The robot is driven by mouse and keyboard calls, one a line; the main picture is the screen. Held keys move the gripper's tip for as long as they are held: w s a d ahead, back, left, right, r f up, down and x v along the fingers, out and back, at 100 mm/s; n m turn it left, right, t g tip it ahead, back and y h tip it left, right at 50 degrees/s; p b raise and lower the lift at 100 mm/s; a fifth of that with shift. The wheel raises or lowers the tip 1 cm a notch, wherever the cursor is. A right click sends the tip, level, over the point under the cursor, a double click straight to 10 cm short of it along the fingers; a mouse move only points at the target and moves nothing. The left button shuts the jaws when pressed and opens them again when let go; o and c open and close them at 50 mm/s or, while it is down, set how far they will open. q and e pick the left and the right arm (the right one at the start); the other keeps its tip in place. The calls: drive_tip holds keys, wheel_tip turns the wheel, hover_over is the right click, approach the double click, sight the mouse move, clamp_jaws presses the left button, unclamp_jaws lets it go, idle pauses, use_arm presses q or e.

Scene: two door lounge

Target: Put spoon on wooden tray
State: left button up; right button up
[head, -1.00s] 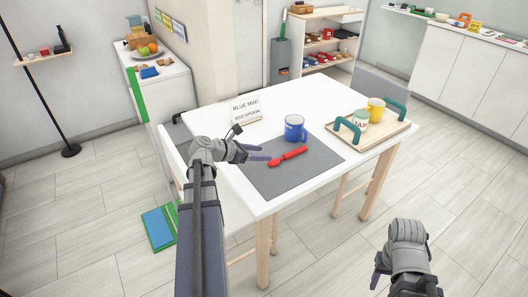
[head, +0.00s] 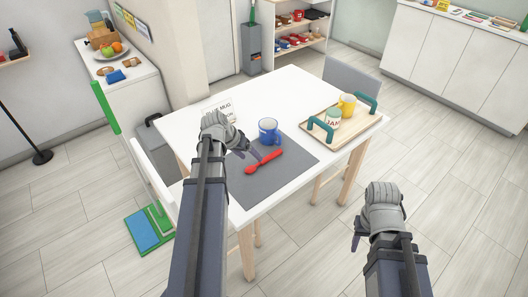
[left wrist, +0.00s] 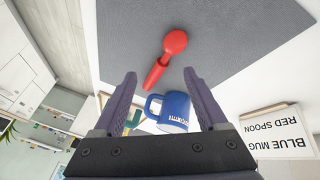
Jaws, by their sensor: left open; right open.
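The red spoon (head: 264,161) lies on the grey mat (head: 277,183) on the white table. In the left wrist view the spoon (left wrist: 167,58) shows ahead of the fingers, between and beyond their tips. My left gripper (head: 247,157) is open and empty, just left of the spoon. The wooden tray (head: 347,136) with teal handles lies on the table to the right of the mat, holding a jam jar (head: 333,118) and a yellow mug (head: 347,105). My right gripper (head: 364,225) hangs off the table's front right side, away from everything. Its fingertips are partly hidden.
A sign (head: 217,108) reading blue mug and red spoon stands on the table's left. A grey chair (head: 351,77) stands behind the table.

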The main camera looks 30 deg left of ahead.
sight(258, 164)
use_arm(q)
drive_tip(key=m, duration=0.2)
drive_tip(key=r+m+p, duration=0.1)
drive_tip(key=m, duration=0.1)
drive_tip(key=shift+w+g+y, duration=0.25)
drive_tip(key=shift+g+y, duration=0.05)
drive_tip(key=shift+g, duration=0.1)
drive_tip(key=shift+w+a+m, duration=0.1)
drive_tip(key=shift+m, duration=1)
drive_tip(key=b+x, duration=0.7)
drive_tip(key=x, duration=0.1)
drive_tip(key=shift+a, duration=0.2)
use_arm(e)
drive_tip(key=f, duration=0.3)
drive_tip(key=w+f, duration=0.1)
drive_tip(key=f, duration=0.1)
drive_tip(key=shift+w+a+f, duration=0.1)
drive_tip(key=shift+a, duration=0.2)
use_arm(q)
drive_tip(key=shift+c, duration=0.2)
clamp_jaws()
